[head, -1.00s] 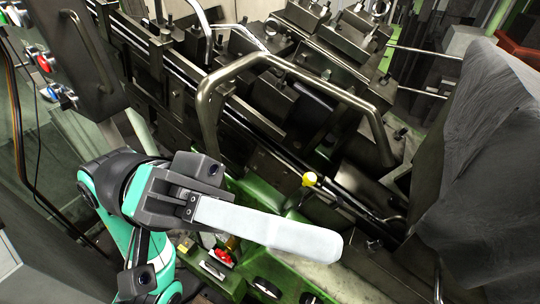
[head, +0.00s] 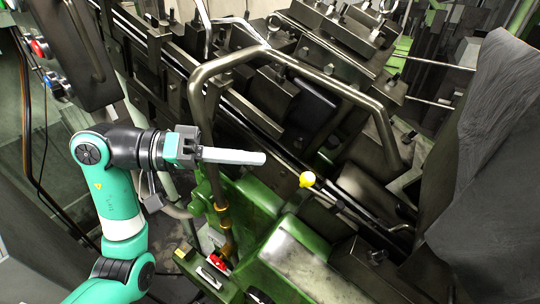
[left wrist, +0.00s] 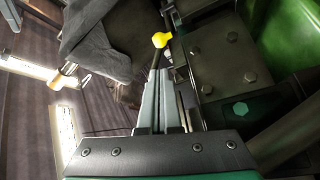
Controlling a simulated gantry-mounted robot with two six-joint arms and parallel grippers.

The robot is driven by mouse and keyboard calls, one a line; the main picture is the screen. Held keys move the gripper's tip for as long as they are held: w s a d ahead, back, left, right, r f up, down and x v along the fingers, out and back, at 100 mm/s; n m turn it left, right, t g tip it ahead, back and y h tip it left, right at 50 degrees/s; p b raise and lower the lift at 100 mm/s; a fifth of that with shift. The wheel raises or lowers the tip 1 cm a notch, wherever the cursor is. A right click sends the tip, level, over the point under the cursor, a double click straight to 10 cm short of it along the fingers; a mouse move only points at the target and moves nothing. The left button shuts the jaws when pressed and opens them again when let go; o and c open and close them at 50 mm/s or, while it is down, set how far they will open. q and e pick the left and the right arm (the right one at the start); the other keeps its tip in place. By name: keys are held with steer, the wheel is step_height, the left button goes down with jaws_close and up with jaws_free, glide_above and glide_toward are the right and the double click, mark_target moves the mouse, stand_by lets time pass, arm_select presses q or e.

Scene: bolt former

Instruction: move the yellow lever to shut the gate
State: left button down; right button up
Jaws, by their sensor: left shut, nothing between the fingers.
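The yellow knob of the lever (head: 307,179) stands on a thin dark rod near the middle of the machine. It also shows in the left wrist view (left wrist: 161,40), just beyond my fingertips. My left gripper (head: 263,158) is shut and empty, its pale grey fingers pointing right, with the tips left of the knob and slightly higher in the head view. A gap shows between tips and knob there. The closed fingers also show in the left wrist view (left wrist: 160,75). I cannot tell which part is the gate. My right gripper is not in view.
A bent metal tube (head: 300,68) arches over the machine behind the knob. A green machine housing (head: 285,245) lies below it. A large grey covered shape (head: 490,150) stands at the right. A control panel with buttons (head: 85,50) is at the upper left.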

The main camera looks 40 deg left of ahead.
arm_select(q)
steer(key=p+x, duration=0.2)
steer(key=x, duration=0.7)
steer(key=shift+s+p, duration=0.1)
steer(key=shift+p, duration=0.25)
steer(key=shift+s+d+t+b, duration=0.1)
steer(key=shift+s+t+b, duration=0.2)
steer(key=shift+b, duration=0.3)
steer(key=shift+n, duration=0.3)
